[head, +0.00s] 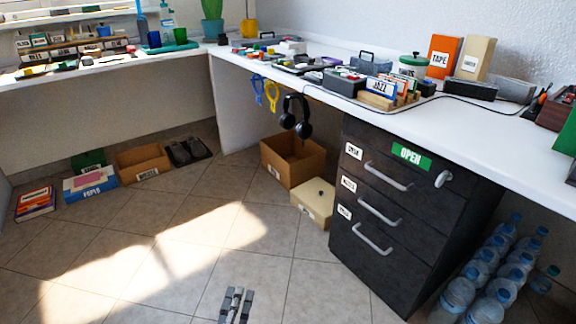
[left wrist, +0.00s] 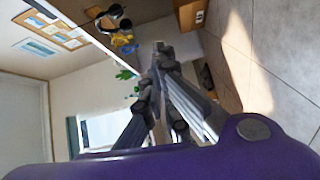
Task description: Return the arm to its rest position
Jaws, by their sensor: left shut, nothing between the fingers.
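My left gripper (head: 236,304) shows at the bottom middle of the head view, over the tiled floor and clear of the furniture. Its fingers are together with nothing between them. In the left wrist view my left gripper (left wrist: 160,52) also shows with its grey fingers meeting, in front of the room beyond. My right gripper is in neither view.
A black drawer cabinet (head: 400,228) stands under the white desk (head: 500,135) on the right. Several water bottles (head: 490,275) stand beside it. Headphones (head: 296,115) hang from the desk edge above a cardboard box (head: 293,160). The middle floor is clear.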

